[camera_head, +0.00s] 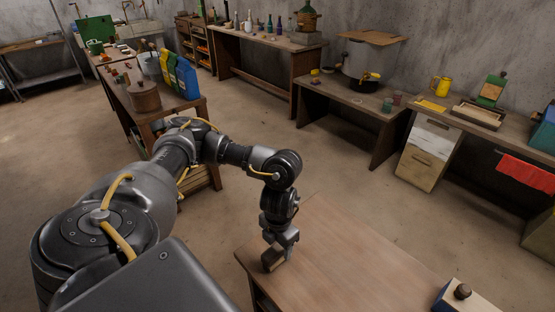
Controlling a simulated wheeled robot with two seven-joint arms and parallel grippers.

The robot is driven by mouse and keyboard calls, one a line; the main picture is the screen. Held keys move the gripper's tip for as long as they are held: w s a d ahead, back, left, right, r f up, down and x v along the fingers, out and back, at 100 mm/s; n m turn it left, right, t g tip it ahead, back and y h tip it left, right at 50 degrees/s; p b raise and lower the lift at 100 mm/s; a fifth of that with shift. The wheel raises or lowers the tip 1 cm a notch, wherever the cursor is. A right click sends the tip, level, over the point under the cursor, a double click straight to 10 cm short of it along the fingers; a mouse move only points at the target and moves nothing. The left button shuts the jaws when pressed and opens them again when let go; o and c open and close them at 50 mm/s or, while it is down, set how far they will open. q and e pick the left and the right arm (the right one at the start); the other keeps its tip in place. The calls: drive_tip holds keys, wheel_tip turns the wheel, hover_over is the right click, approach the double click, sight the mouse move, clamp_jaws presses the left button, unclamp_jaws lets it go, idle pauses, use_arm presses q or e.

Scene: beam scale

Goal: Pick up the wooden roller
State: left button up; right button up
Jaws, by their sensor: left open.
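My left gripper (274,256) points down over the left corner of the wooden table (345,250) in front of me. Its jaws are open. A small brown piece (271,259) shows right at the fingertips, at the table's edge. It looks like the wooden roller, but the gripper hides much of it, and I cannot tell whether the fingers touch it. My right gripper is not in view.
A blue and pale block with a dark knob (462,292) sits at the table's near right. The middle of the tabletop is bare. Cluttered benches (262,52) line the back wall. A side bench with a brown pot (144,97) stands behind my left arm.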

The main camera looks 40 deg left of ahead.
use_arm(q)
drive_tip(key=shift+s+f+b, duration=0.15)
drive_tip(key=shift+f+b, duration=0.2)
drive_tip(key=shift+f, duration=2.4)
drive_tip(key=c, duration=1.2)
drive_tip(key=shift+r, duration=0.15)
